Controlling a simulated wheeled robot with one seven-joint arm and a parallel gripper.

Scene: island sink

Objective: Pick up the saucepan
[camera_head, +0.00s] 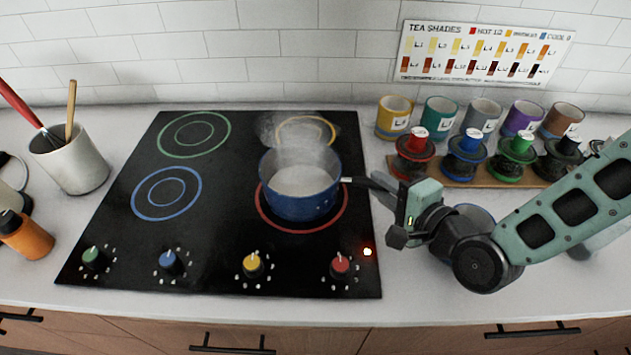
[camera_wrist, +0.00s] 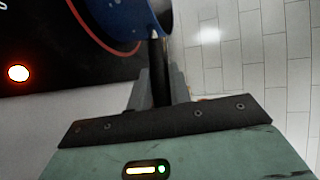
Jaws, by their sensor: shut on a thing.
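A blue saucepan (camera_head: 298,184) stands upright on or just over the red-ringed burner of the black cooktop (camera_head: 220,240). I cannot tell whether its base touches the glass. Pale, steaming contents show inside it. Its handle points right, toward my gripper (camera_head: 382,190). My gripper is shut on the dark handle, right of the pan. In the wrist view the handle (camera_wrist: 160,75) runs between the fingers, and part of the blue pan (camera_wrist: 125,14) shows at the top. The fingers hide part of the handle.
A red light (camera_head: 367,252) glows by the red knob (camera_head: 340,265). Several coloured cups and spools on a wooden board (camera_head: 462,172) stand behind my arm. A utensil crock (camera_head: 72,158) stands at left. The counter front right is clear.

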